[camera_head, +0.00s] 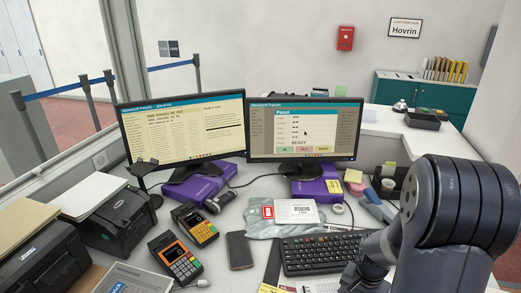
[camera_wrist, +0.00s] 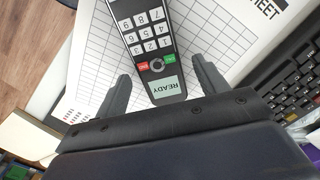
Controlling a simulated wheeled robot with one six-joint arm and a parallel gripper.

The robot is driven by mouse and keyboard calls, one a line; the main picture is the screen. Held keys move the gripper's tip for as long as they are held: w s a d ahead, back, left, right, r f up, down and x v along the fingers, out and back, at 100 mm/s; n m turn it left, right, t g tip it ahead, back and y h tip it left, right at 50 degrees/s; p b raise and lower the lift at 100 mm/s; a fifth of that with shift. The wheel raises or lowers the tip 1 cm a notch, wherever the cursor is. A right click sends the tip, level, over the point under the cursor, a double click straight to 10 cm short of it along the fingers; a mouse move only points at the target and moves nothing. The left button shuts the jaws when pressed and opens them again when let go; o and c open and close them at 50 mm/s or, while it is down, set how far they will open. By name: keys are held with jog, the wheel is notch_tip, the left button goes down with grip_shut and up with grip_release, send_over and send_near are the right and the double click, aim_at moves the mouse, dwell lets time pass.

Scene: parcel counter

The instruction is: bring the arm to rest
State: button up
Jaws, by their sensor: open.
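My arm (camera_head: 445,215) fills the lower right of the head view, bent over the counter beside the keyboard; its gripper cannot be made out there. In the wrist view my gripper (camera_wrist: 161,68) is open, its two dark fingers spread apart with nothing held. A black handheld keypad device (camera_wrist: 150,45) with a lit "READY" screen lies on a gridded paper sheet (camera_wrist: 215,40), showing between and beyond the fingers. I cannot tell how far above it the fingers are.
A keyboard (camera_head: 325,254), phone (camera_head: 239,250), two card terminals (camera_head: 176,257) and a grey parcel bag (camera_head: 268,226) crowd the counter near my arm. Two monitors (camera_head: 184,130) stand behind. Printers (camera_head: 118,216) stand at left. Little bare counter shows.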

jog(key=shift+f, duration=0.1)
dwell(0.3)
jog(key=shift+f, duration=0.5)
notch_tip(320, 180, up, 11)
jog(key=w, duration=0.1)
jog(key=f, duration=0.7)
jog(key=s+f, duration=0.1)
jog(key=f, duration=0.3)
jog(key=shift+s+f, duration=0.1)
jog(key=shift+f, duration=0.15)
notch_tip(320, 180, up, 10)
jog(key=w+a+f+n+p, duration=0.1)
jog(key=w+a+n, duration=0.1)
jog(key=a, duration=0.1)
jog(key=w+a+f+n+p, duration=0.2)
jog(key=w+a+n, duration=0.1)
jog(key=a, duration=0.1)
jog(key=w+a+f+n+p, duration=0.2)
jog(key=w+a+n, duration=0.1)
jog(key=shift+w+a+f, duration=0.1)
jog(key=shift+w+a, duration=0.05)
jog(key=shift+w, duration=0.05)
jog(key=s+d+r+m+b, duration=0.4)
jog(key=s+d+m, duration=0.4)
jog(key=d, duration=0.2)
jog(key=shift+s+d+r, duration=0.15)
jog(key=shift+r, duration=0.75)
